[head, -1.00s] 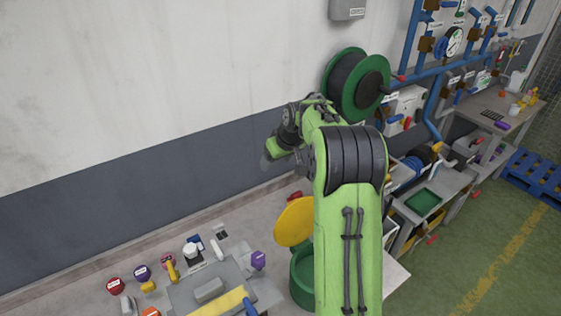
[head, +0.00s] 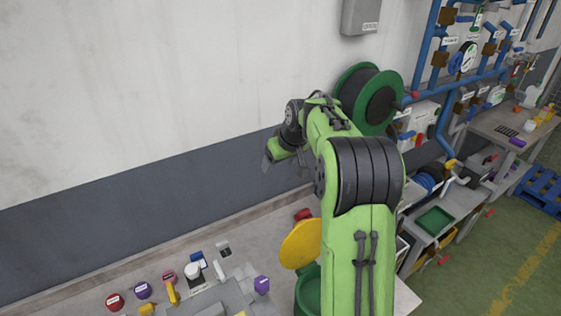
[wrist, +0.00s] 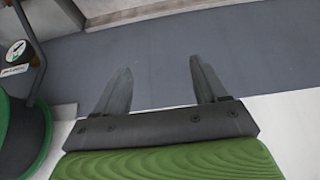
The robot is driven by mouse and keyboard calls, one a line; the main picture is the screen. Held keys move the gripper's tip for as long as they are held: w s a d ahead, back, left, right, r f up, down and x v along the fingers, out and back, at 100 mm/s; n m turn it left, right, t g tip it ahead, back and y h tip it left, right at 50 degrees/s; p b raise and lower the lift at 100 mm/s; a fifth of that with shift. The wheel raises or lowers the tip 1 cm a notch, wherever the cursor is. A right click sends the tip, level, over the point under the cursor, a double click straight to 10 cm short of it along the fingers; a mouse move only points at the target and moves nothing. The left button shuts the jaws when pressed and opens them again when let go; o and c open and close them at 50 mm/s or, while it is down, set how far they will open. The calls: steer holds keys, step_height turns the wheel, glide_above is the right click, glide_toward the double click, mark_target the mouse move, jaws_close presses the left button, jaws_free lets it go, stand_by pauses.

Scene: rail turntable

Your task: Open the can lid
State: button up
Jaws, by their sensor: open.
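A green can (head: 308,291) stands on the table at the bottom of the head view, partly hidden behind my arm. Its round yellow lid (head: 300,244) stands tilted up at the can's back, showing its broad face, so the can looks open. My gripper (head: 268,164) is high above and behind the lid, near the wall, apart from it. In the wrist view my gripper (wrist: 160,85) has its two fingers spread with nothing between them, facing the grey and white wall.
A green hose reel (head: 370,98) hangs on the wall right of my gripper; a reel also shows at the left in the wrist view (wrist: 30,140). Several small items, including a purple block (head: 262,285) and a red knob (head: 115,302), lie on the table.

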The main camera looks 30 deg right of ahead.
steer(key=v, duration=1.6)
steer(key=shift+w+f, duration=0.1)
steer(key=shift+f, duration=0.05)
